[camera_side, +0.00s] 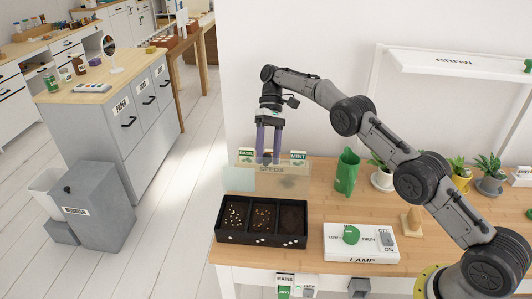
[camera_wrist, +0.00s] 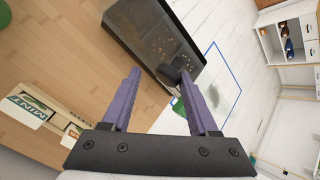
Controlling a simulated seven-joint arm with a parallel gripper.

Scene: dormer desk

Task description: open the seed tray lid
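The seed tray (camera_side: 262,241) is a black box with three compartments near the front left of the desk. Seeds show in its left and middle compartments, and the right one is dark. A pale see-through panel (camera_side: 240,180) is behind the tray's left part. In the wrist view, a clear blue-edged panel (camera_wrist: 222,95) shows beside the tray (camera_wrist: 135,50); I cannot tell whether it is the lid or how it is attached. My gripper (camera_side: 268,161) points down behind the tray, in front of or over the seeds box. Its purple fingers (camera_wrist: 160,73) are apart. A dark knob-like piece (camera_wrist: 172,70) appears near the right fingertip.
A wooden seeds box (camera_side: 271,170) with basil and mint packets (camera_side: 298,156) stands behind the tray. A green jug (camera_side: 346,172) is right of it. A white lamp switch panel (camera_side: 360,243) lies right of the tray. Potted plants (camera_side: 487,176) line the back right.

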